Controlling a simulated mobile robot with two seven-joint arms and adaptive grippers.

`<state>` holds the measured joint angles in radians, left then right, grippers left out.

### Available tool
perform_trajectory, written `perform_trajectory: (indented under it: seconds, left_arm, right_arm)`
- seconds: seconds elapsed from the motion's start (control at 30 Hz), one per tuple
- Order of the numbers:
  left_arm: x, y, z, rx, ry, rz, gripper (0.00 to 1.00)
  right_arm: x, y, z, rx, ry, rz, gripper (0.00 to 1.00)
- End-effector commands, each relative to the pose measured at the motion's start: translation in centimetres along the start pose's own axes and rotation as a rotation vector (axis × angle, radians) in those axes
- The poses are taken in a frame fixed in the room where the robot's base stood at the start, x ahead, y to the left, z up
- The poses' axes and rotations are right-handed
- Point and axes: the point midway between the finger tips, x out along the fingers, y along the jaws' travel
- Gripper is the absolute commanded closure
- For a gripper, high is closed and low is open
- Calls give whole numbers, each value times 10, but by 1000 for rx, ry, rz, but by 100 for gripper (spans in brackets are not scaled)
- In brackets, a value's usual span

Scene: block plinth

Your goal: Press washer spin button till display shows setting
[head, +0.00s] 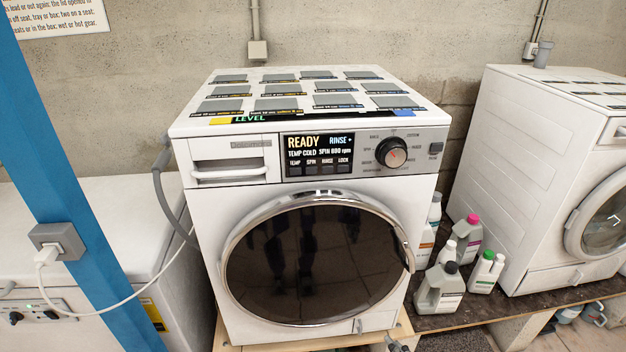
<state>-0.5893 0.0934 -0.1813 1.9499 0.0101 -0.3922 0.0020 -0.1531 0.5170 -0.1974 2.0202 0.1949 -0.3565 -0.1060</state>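The white washer (200,240) stands in the middle with its round dark glass door (310,265) shut. Its display (318,147) is lit and reads READY, RINSE, TEMP COLD and SPIN 800 rpm. Below the text is a row of small dark buttons labelled TEMP, SPIN, RINSE and LOCK. The spin button (311,170) is second from the left, and nothing touches or covers it. A round dial (392,153) with a red mark sits right of the display. Neither of my grippers can be made out.
Grey panels with labels cover the washer's top. A blue post (75,200) with a socket (57,241) and white cable stands at left, before a white appliance (100,215). Several bottles (440,287) stand right of the washer, beside another white machine (520,170).

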Motion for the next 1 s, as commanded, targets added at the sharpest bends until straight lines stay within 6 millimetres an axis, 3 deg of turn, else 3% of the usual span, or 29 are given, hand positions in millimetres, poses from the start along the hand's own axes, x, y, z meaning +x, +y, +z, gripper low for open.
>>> perform_trajectory:
  seconds: [0.1,0.23,0.37,0.5,0.6,0.7,1.0]
  left_arm:
    - [4,-2,9,2,-9,-3,43]
    - [7,-4,12,2,-10,-8,43]
    - [9,-6,13,-3,-6,-16,43]
    - [12,-8,16,-10,-3,-24,43]
    - [13,-9,14,-9,4,-26,43]
    - [12,-10,8,-7,17,-27,43]
    - [11,-10,0,-3,32,-27,43]
  right_arm:
    - [21,30,-71,-200,138,-43,100]
    - [28,50,-152,-431,289,-74,100]
    - [19,60,-230,-683,440,-85,100]
    - [-5,58,-302,-968,599,-71,100]
    - [-21,52,-327,-1112,676,-51,100]
    - [-32,44,-335,-1191,726,-25,100]
    - [-38,42,-342,-1326,768,48,100]
